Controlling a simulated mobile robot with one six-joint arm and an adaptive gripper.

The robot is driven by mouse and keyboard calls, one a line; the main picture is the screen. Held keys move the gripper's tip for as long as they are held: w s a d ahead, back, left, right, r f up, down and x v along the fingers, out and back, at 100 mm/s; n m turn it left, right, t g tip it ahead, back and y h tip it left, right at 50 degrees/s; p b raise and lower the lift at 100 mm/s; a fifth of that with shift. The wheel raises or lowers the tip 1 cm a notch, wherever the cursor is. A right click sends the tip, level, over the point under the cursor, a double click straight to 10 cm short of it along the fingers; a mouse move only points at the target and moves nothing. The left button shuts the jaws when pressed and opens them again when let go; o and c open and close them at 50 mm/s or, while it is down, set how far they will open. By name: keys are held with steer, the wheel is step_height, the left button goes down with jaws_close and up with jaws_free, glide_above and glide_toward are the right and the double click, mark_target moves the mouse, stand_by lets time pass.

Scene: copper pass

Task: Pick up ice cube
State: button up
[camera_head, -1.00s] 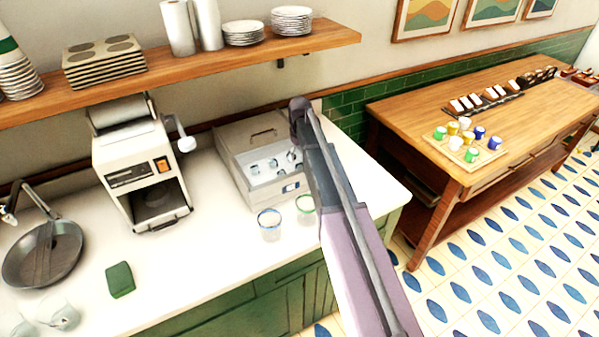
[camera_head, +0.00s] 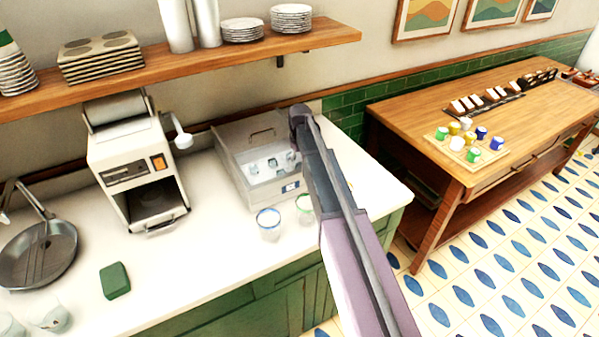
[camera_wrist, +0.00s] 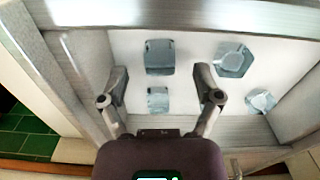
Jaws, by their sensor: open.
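Several pale blue-grey ice cubes lie apart on the white floor of a grey metal ice bin (camera_head: 268,194). In the wrist view, one ice cube (camera_wrist: 158,101) lies between my fingers, and another ice cube (camera_wrist: 160,57) lies just beyond it, near the fingertips. A third ice cube (camera_wrist: 234,59) and a further ice cube (camera_wrist: 262,102) lie to the right of the right finger. My gripper (camera_wrist: 161,76) is open and empty, over the bin. In the head view my arm hides the gripper and part of the bin.
The bin's metal walls (camera_wrist: 215,15) surround the cubes. Two glasses, one blue-rimmed (camera_head: 269,226) and one green-rimmed (camera_head: 304,208), stand in front of the bin. A white machine (camera_head: 135,165) stands to its left. A wooden shelf (camera_head: 190,65) runs above.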

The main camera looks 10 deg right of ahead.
steer(key=shift+f+b, duration=0.9)
steer(key=shift+f, duration=0.3)
steer(key=c, duration=1)
